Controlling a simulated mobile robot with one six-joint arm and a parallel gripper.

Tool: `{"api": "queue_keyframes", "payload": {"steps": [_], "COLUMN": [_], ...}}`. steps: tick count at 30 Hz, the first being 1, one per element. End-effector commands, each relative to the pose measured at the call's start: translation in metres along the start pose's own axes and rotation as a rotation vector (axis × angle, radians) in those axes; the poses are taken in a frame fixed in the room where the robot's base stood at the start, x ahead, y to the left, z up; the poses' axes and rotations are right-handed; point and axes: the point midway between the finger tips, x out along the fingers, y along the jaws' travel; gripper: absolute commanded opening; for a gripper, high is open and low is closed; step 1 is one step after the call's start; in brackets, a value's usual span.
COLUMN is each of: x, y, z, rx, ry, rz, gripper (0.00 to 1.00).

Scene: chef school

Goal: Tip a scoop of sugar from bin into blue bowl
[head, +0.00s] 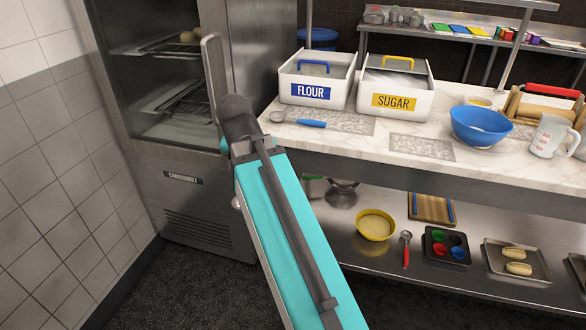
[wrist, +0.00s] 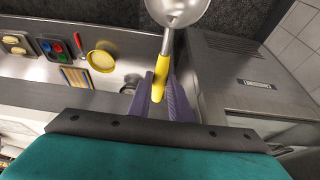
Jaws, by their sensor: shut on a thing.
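My gripper (wrist: 160,98) is shut on the yellow handle of a metal scoop (wrist: 162,66) in the wrist view. The scoop's round silver head reaches the top edge of that view, and I see no sugar in the visible part. In the head view my arm hides the fingers and the scoop. The white sugar bin (head: 420,105), with a yellow label, stands on the marble counter. A yellow handle shows on its top. The blue bowl (head: 480,128) sits on the counter to its right. My arm is left of both, in front of the steel cabinet.
The flour bin (head: 311,92) stands left of the sugar bin, with a blue-handled scoop (head: 311,123) before it. A measuring jug (head: 547,138) is right of the bowl. The lower shelf holds a yellow bowl (head: 375,226) and trays. An open steel cabinet (head: 183,178) stands at left.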

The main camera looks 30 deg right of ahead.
Motion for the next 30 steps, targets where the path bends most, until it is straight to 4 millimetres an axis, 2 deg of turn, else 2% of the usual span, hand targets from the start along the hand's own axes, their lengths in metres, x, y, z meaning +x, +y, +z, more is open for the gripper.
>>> {"api": "queue_keyframes", "payload": {"steps": [1,9,13,18,30], "x": [0.0,-0.001,-0.002,-0.004,-0.006], "y": [-0.019,-0.117,-0.151,-0.171,-0.177], "z": [0.007,0.045,0.053,0.052,0.05], "rx": [-0.057,-0.415,-0.583,-0.731,-0.816], "ry": [-0.001,0.0,0.003,0.007,0.011], "rz": [-0.023,-0.17,-0.24,-0.302,-0.337], "gripper": [0.0,0.0,0.0,0.0,0.0]}}
